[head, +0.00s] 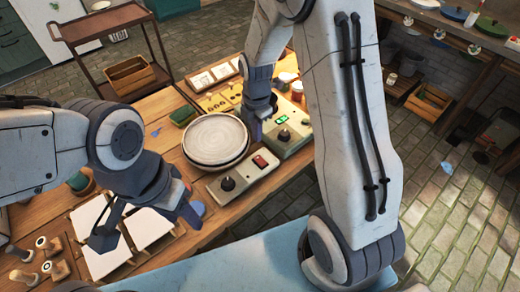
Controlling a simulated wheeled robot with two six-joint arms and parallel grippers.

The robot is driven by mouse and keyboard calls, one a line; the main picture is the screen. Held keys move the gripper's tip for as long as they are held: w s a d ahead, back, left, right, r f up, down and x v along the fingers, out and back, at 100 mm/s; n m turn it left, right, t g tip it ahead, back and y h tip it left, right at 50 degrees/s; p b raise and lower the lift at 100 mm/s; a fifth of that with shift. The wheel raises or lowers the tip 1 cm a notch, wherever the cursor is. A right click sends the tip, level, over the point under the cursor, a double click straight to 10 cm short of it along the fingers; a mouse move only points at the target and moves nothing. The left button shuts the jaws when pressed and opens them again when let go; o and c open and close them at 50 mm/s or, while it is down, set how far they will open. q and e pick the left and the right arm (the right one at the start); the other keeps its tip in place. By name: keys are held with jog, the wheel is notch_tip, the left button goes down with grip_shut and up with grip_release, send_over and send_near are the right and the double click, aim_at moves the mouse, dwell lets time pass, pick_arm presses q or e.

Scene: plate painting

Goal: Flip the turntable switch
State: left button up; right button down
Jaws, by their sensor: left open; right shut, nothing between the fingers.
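The turntable (190,162) carries a round pale plate (216,138). A grey control box (213,192) in front of it has a black knob (227,183) and a red switch (260,162). A second, greenish box (300,143) behind it has a knob (284,135) and a small part lit green (282,119). My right gripper (258,138) is shut and empty, pointing down between the plate and the greenish box; whether it touches either cannot be told. My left gripper (148,226) is open and empty above white tiles at the front left.
White square tiles (102,254) lie below my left gripper. Stamp-like wooden tools (42,256) stand at the far left. Jars (297,90) stand behind the greenish box. My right arm hides the table's right side. A cart (95,25) stands at the back left.

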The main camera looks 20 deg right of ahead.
aim_at(257, 157)
notch_tip(257, 157, down, 9)
jog(key=shift+r+p, duration=0.2)
jog(key=shift+p, duration=0.25)
jog(key=shift+f, duration=0.1)
